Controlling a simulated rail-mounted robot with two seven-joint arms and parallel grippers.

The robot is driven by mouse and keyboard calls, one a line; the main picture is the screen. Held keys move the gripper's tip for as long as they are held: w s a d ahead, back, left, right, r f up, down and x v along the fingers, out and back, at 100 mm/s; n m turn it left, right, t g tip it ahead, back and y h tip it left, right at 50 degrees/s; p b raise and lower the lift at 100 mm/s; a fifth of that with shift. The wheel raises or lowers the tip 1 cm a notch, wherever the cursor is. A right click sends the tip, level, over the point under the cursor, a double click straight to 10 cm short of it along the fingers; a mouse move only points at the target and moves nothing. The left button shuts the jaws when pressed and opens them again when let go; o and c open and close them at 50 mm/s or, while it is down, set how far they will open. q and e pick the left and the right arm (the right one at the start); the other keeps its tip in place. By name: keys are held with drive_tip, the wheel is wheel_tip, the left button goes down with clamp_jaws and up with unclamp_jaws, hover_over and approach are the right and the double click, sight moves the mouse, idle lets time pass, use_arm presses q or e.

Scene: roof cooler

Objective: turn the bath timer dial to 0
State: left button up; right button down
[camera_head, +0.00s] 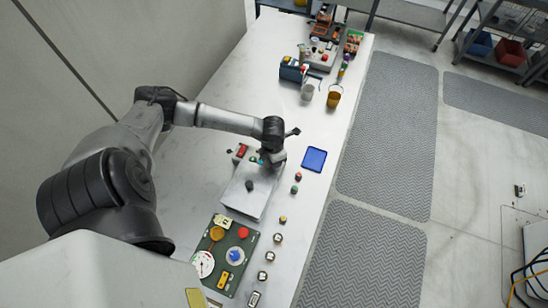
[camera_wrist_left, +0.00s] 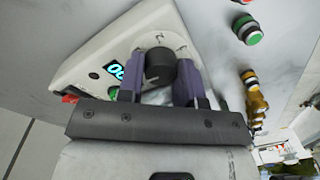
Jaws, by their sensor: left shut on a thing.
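The bath timer appears as a pale, round-cornered housing (camera_wrist_left: 95,55) in the left wrist view. It has a small display (camera_wrist_left: 115,70) with cyan digits, partly cut off and hard to read, and a green button (camera_wrist_left: 113,92). Its dark round dial (camera_wrist_left: 160,66) sits between the two purple fingers of my left gripper (camera_wrist_left: 160,82), which is shut on it. A light pointer mark shows on the dial's side. My right gripper is not in view.
A blue tray (camera_head: 314,159), a red button (camera_head: 298,176) and a green button (camera_head: 294,190) lie to the right. A green control panel (camera_head: 228,256) is nearer.

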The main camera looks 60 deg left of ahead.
use_arm(q)
drive_tip(key=shift+n, duration=0.9)
drive_tip(key=o, duration=0.9)
drive_tip(key=shift+o, duration=0.2)
wheel_tip(320, 180, up, 14)
drive_tip(key=shift+a, duration=0.25)
drive_tip(key=shift+f, duration=0.1)
idle(0.4)
